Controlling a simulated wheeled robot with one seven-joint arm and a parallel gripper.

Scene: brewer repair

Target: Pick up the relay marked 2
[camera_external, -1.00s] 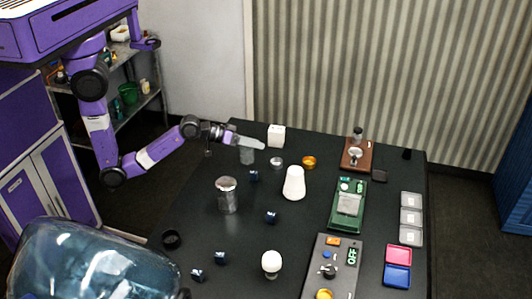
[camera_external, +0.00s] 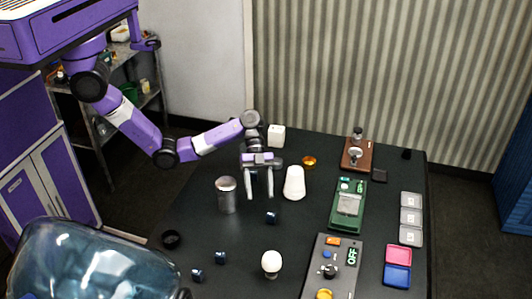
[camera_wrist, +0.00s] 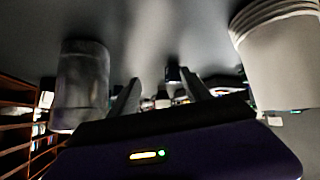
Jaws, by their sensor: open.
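Several small dark blue blocks that look like relays sit on the black table. One relay (camera_external: 271,217) lies in mid-table, and two more, a relay (camera_external: 221,258) and another relay (camera_external: 197,275), lie nearer the front left. Their markings are too small to read. My gripper (camera_external: 260,196) is open and empty, with its fingers pointing down behind the mid-table relay. In the wrist view, a dark blue block (camera_wrist: 172,73) shows beyond and between the open fingertips (camera_wrist: 160,92). A further block at the back is hidden behind my gripper.
A metal cylinder (camera_external: 227,195) stands close left of my gripper, and a white tapered container (camera_external: 294,184) close right. A white bulb (camera_external: 271,263) and a black ring (camera_external: 171,239) are nearer the front. A green device (camera_external: 348,218) and a grey control panel (camera_external: 316,273) are at right.

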